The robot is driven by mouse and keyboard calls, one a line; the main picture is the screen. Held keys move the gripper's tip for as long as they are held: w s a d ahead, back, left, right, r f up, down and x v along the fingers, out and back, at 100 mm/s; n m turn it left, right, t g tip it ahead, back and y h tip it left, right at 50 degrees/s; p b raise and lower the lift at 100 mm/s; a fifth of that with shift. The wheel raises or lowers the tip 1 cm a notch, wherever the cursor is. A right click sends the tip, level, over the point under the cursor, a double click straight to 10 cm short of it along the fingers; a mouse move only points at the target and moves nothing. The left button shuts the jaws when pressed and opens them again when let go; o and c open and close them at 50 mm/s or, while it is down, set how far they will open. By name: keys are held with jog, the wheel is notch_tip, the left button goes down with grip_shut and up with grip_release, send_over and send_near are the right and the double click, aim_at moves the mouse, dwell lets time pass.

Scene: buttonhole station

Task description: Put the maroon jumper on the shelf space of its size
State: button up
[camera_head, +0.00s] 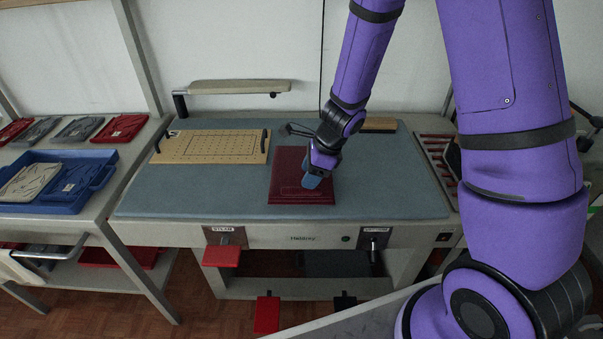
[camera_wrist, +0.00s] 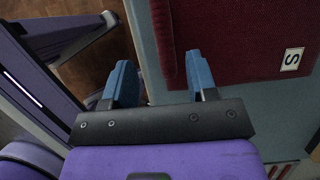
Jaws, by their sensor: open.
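The maroon jumper (camera_head: 288,187) lies folded in a flat rectangle on the blue-grey pressing table, close to its front edge. In the wrist view the jumper (camera_wrist: 235,40) carries a white label (camera_wrist: 291,59) with the letter S. My gripper (camera_head: 317,181) is over the front right part of the jumper and hides some of it. In the wrist view my gripper (camera_wrist: 162,76) is open, its two blue fingers apart with nothing held. The jumper's edge shows between and beyond the fingertips. I cannot tell whether the fingers touch it.
A perforated wooden board (camera_head: 215,146) lies left of the jumper. A padded sleeve arm (camera_head: 240,87) stands behind it. The table (camera_head: 395,185) right of the jumper is clear.

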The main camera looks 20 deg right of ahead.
aim_at(302, 189)
jog(key=shift+x, duration=2.45)
jog(key=shift+w+d, duration=0.1)
jog(key=shift+d, duration=0.1)
grip_shut()
